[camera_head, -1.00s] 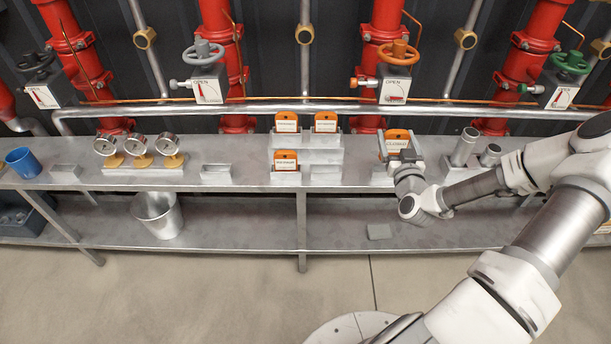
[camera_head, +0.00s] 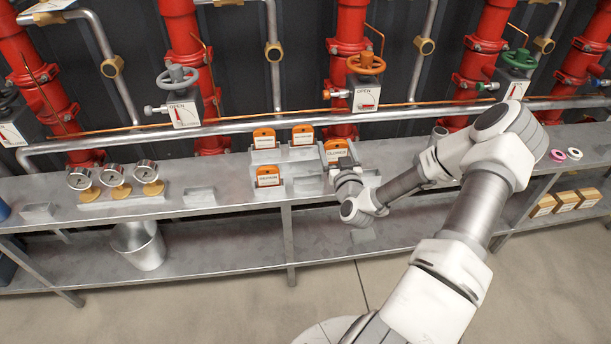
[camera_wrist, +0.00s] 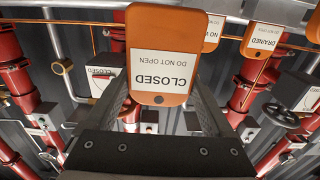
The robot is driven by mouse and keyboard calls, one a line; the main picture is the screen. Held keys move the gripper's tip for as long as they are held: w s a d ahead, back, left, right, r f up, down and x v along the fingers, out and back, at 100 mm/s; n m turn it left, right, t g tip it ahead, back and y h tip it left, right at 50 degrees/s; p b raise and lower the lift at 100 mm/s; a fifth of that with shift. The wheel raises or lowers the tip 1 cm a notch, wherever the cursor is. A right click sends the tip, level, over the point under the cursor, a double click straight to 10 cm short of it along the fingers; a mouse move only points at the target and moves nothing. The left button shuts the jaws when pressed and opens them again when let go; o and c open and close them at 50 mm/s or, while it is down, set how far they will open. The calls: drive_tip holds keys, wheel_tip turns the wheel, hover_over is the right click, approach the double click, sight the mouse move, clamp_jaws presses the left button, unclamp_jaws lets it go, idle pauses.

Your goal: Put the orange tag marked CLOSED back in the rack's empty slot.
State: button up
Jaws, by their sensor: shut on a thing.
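The orange tag marked CLOSED (camera_head: 336,148) is held upright in my gripper (camera_head: 343,165), just right of the rack. In the wrist view the tag (camera_wrist: 160,50) shows upside down between my two fingers (camera_wrist: 160,105). The grey stepped rack (camera_head: 287,155) stands on the bench. It holds two orange tags at the back (camera_head: 264,138) (camera_head: 303,135) and one at the front left (camera_head: 268,176). The front right slot (camera_head: 309,184) is empty. The tag's lower edge is hidden by my gripper in the head view, so its gap to the bench cannot be told.
Gauges (camera_head: 115,178) and an empty grey holder (camera_head: 199,196) stand left of the rack. A horizontal pipe (camera_head: 230,122) runs behind the bench, with an orange valve wheel (camera_head: 366,64) above. A metal bucket (camera_head: 138,245) stands on the lower shelf.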

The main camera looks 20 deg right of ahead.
drive_tip(key=shift+w+a+f+b, duration=0.5)
drive_tip(key=shift+w+a+f, duration=0.15)
drive_tip(key=shift+a+f, duration=0.6)
drive_tip(key=shift+w+a+f+b, duration=0.55)
drive_tip(key=shift+a+f, duration=0.45)
drive_tip(key=shift+f, duration=0.6)
drive_tip(key=shift+w+a+f+b, duration=0.4)
drive_tip(key=shift+w+a+f, duration=0.3)
drive_tip(key=shift+a+f, duration=0.55)
drive_tip(key=shift+d+f, duration=0.15)
drive_tip(key=shift+f, duration=0.05)
drive_tip(key=shift+f, duration=0.15)
drive_tip(key=o, duration=1.1)
drive_tip(key=shift+o, duration=0.2)
